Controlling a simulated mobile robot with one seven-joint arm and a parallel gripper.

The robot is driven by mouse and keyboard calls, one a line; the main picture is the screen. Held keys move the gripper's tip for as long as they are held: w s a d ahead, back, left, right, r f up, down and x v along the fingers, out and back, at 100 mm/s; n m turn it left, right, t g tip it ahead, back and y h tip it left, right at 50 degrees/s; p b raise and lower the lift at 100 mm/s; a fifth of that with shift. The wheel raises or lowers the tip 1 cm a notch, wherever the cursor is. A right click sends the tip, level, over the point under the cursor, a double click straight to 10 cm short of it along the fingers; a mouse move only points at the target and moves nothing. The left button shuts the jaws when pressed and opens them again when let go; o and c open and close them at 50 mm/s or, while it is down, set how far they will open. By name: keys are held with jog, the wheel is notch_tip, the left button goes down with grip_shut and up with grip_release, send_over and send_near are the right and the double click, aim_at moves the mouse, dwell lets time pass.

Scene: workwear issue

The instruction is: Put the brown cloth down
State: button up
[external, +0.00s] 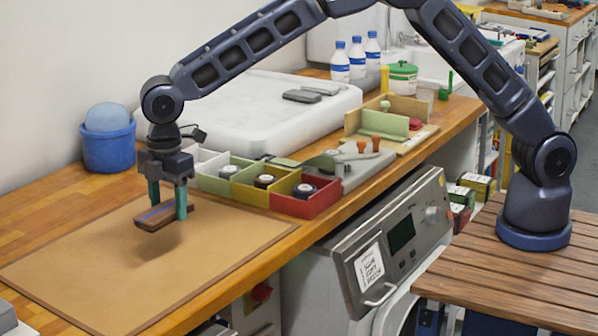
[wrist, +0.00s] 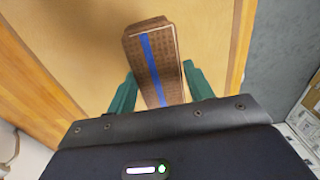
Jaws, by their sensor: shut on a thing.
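The brown cloth (external: 156,215) is a folded, flat bundle with a blue stripe. My gripper (external: 168,208) is shut on it, with one green finger on each side. The cloth hangs a little above the tan mat (external: 90,262), and its shadow falls on the mat below. In the wrist view the cloth (wrist: 155,60) sticks out ahead between the green fingers of my gripper (wrist: 160,92). Its near end is hidden by the gripper body.
Coloured open boxes (external: 306,196) with dark round items stand right of the mat. A blue tub (external: 108,150) with a pale blue ball stands behind it. A white slab (external: 262,118) lies at the back. Most of the mat is bare.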

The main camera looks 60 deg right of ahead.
aim_at(173, 254)
jog(key=shift+f, duration=3.9)
jog(key=shift+f, duration=0.15)
jog(key=o, duration=1)
jog(key=shift+c, duration=0.2)
notch_tip(173, 254, up, 12)
jog(key=shift+r, duration=0.1)
